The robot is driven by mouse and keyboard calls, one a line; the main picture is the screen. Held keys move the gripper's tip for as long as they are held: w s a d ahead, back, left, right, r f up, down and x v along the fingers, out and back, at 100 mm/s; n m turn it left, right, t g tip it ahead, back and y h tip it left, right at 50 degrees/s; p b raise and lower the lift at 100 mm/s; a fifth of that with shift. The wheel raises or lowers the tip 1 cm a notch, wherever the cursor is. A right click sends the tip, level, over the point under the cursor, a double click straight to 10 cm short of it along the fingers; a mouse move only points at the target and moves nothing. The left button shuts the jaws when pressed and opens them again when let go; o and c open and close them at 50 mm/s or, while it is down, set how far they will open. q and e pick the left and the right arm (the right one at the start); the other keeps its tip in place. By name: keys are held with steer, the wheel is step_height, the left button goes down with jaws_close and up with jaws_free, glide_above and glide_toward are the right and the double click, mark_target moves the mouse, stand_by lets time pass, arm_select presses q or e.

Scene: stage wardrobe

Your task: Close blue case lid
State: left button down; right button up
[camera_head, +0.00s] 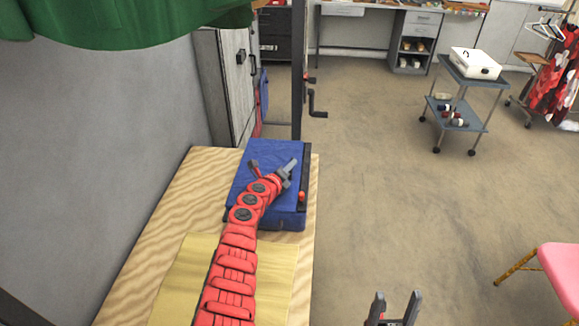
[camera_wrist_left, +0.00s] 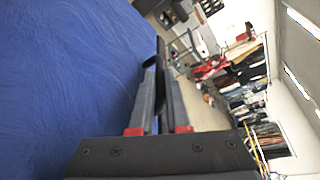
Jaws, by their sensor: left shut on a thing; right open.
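The blue case (camera_head: 262,152) lies on the wooden table, and its lid looks flat or nearly flat; I cannot tell whether a gap remains. A dark strip (camera_head: 306,170) runs along its right side. My left gripper (camera_head: 291,165) reaches over the case from the near side, its tips by the right edge. It is shut on what seems to be the lid's edge. In the left wrist view the fingers (camera_wrist_left: 157,85) are close together beside the broad blue surface of the case (camera_wrist_left: 70,70). My right gripper (camera_head: 396,306) is open and empty at the bottom.
The wooden table (camera_head: 190,200) stands against a grey wall, with a yellowish board (camera_head: 180,285) on its near part. Open floor (camera_head: 400,200) lies to the right.

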arm_select(q)
steer(key=shift+f, duration=0.15)
steer(key=c, duration=1.2)
jaws_free()
steer(key=shift+o, duration=0.2)
steer(key=shift+s+a+f+p, duration=0.1)
steer(key=shift+s+a+p, duration=0.05)
steer(key=shift+s+p, duration=0.2)
steer(key=p+v, duration=0.1)
steer(key=v, duration=0.2)
steer(key=p+v, duration=0.2)
steer(key=v, duration=0.2)
steer(key=p+v, duration=0.1)
steer(key=v, duration=0.2)
steer(key=shift+s+r+p, duration=0.3)
steer(key=shift+s+r, duration=0.05)
steer(key=p+v, duration=0.4)
steer(key=v, duration=0.1)
steer(key=shift+s+r, duration=0.1)
steer(key=shift+r, duration=0.1)
steer(key=shift+s+a, duration=0.15)
steer(key=shift+s, duration=0.15)
steer(key=shift+f, duration=0.1)
